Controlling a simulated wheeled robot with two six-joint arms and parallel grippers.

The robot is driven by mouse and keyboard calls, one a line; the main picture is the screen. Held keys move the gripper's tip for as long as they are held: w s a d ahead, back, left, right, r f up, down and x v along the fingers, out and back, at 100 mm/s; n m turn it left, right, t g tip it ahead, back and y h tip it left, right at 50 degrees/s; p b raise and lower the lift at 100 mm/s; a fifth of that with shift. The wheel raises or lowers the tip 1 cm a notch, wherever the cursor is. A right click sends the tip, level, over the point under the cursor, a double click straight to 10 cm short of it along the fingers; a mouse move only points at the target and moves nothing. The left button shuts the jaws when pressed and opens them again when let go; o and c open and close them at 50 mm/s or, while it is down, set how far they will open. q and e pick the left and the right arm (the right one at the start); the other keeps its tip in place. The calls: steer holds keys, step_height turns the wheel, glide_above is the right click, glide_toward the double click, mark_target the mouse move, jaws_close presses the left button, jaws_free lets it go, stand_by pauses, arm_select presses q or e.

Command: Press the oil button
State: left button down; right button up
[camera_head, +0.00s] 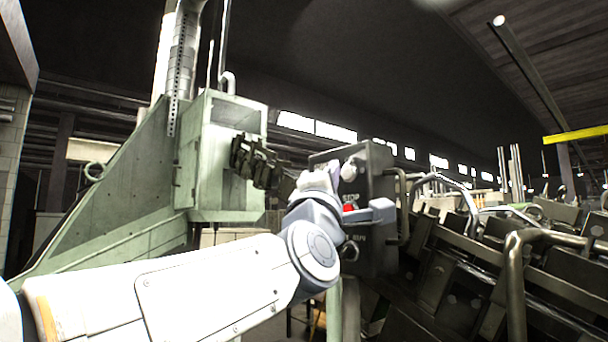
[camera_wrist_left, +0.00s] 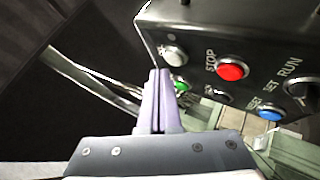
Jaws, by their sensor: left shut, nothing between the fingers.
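A dark control box (camera_head: 383,235) stands just beyond my left gripper (camera_head: 338,172). In the left wrist view the panel (camera_wrist_left: 197,22) carries a red STOP button (camera_wrist_left: 232,68), a white button (camera_wrist_left: 173,53), a green button (camera_wrist_left: 180,86), a blue button (camera_wrist_left: 270,112) and a black knob (camera_wrist_left: 300,88). I cannot read an oil label on any of them. My left gripper is shut and empty, its fingertips (camera_wrist_left: 159,75) near the panel, between the white and green buttons in the picture. Whether they touch anything is unclear. The right gripper is not seen.
A pale green machine cabinet (camera_head: 222,150) with a dark fitting (camera_head: 255,162) stands left of the box. Metal rails and dark machine parts (camera_head: 470,250) fill the right side. A bent handle (camera_head: 403,205) sits close to the box's right side.

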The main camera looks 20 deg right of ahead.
arm_select(q)
steer(key=a+b, duration=0.1)
steer(key=s+a+b, duration=0.1)
steer(key=a, duration=0.1)
steer(key=a+b, duration=0.1)
steer(key=shift+s+a+b, duration=0.3)
steer(key=shift+a, duration=0.1)
stand_by(0.7)
